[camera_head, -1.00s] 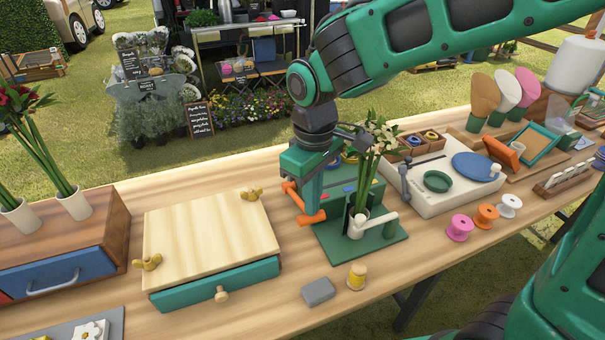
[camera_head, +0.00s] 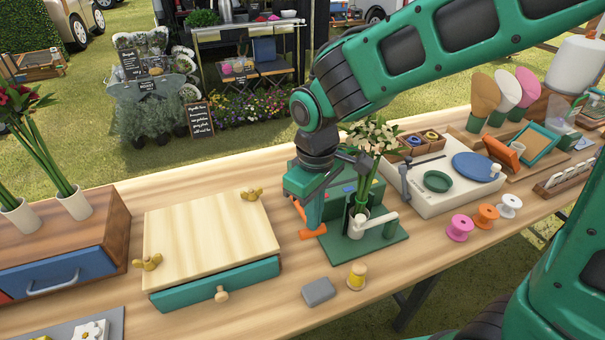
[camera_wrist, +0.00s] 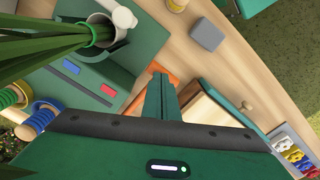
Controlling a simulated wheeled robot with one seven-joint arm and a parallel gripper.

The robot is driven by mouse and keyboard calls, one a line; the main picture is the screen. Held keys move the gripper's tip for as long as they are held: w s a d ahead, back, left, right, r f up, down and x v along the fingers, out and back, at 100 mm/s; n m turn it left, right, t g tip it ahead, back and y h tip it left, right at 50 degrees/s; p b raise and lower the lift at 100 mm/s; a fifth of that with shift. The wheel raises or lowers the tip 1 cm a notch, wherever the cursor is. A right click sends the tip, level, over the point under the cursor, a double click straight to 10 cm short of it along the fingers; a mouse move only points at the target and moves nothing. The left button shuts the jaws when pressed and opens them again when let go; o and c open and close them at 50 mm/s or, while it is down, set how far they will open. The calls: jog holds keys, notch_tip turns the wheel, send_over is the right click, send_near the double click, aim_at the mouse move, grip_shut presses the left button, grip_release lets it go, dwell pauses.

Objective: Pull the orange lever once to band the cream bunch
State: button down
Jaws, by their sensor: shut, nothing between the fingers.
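The cream bunch (camera_head: 372,138) stands upright in the green banding machine (camera_head: 382,240), its stems held at a white ring and arm. In the wrist view its green stems (camera_wrist: 45,48) enter the ring at upper left. The orange lever (camera_head: 312,234) is on the machine's left side, its crossbar low, just above the table. My gripper (camera_head: 314,222) is shut and empty, pointing down at the lever's bar, partly covering it. In the wrist view the shut fingers (camera_wrist: 158,78) overlap the orange lever (camera_wrist: 173,76); contact is hard to confirm.
A wooden box with a teal drawer (camera_head: 215,286) stands close to the left of the lever. A grey block (camera_head: 318,291) and a yellow spool (camera_head: 357,276) lie in front. A white turntable unit (camera_head: 432,195) and several spools stand to the right.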

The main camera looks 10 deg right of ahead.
jog(key=shift+s+f, duration=0.1)
jog(key=shift+f, duration=0.5)
jog(key=shift+r, duration=0.1)
notch_tip(320, 180, up, 15)
jog(key=s, duration=0.1)
jog(key=shift+s+d, duration=0.25)
jog(key=shift+s, duration=0.15)
dwell(0.3)
